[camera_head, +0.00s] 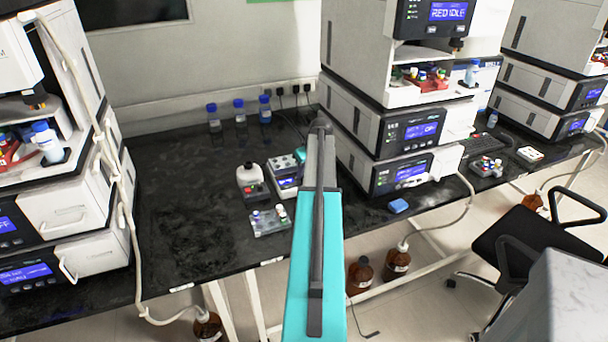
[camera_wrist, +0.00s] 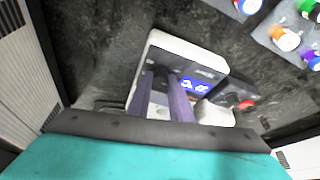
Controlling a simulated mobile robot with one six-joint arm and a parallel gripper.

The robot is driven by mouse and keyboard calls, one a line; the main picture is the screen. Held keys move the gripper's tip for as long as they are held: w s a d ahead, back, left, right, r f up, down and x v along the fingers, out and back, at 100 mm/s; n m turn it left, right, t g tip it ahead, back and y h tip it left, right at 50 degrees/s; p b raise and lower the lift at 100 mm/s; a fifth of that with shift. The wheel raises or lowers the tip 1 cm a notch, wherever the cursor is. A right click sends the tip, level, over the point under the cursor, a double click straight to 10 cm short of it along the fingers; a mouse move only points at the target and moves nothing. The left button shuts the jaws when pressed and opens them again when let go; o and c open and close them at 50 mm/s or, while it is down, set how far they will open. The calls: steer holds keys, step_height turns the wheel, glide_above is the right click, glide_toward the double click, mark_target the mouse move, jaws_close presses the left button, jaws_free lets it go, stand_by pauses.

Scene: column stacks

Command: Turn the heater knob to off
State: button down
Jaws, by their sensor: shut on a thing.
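The heater (camera_head: 284,168) is a small pale box with a lit blue display on the bench, left of my arm in the head view. In the wrist view the heater (camera_wrist: 196,62) fills the middle, its blue display just right of my fingers. My gripper (camera_wrist: 162,82) is at the control face with its two dark purple-grey fingers close together. It is shut on the heater knob, which is mostly hidden between the fingertips; its pointer setting cannot be read. In the head view my arm hides most of the gripper.
A white flask (camera_head: 248,174) stands on a small unit with a red part, close left of the heater. A vial rack (camera_head: 268,222) lies in front. Blue-capped bottles (camera_head: 239,112) stand behind. An instrument stack (camera_head: 388,130) rises on the right.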

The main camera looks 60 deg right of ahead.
steer(key=n, duration=0.1)
steer(key=n+y+b, duration=0.1)
steer(key=n, duration=0.2)
steer(key=shift+s+d+f+y, duration=0.1)
steer(key=shift+d+y, duration=0.15)
steer(key=shift+y, duration=0.05)
steer(key=shift+n+y+b, duration=0.4)
steer(key=shift+n+b, duration=0.25)
steer(key=shift+n, duration=0.45)
steer(key=c, duration=1.6)
jaws_free()
steer(key=shift+r, duration=0.2)
steer(key=b+v, duration=0.2)
steer(key=v, duration=1.1)
steer(key=shift+s+r, duration=0.25)
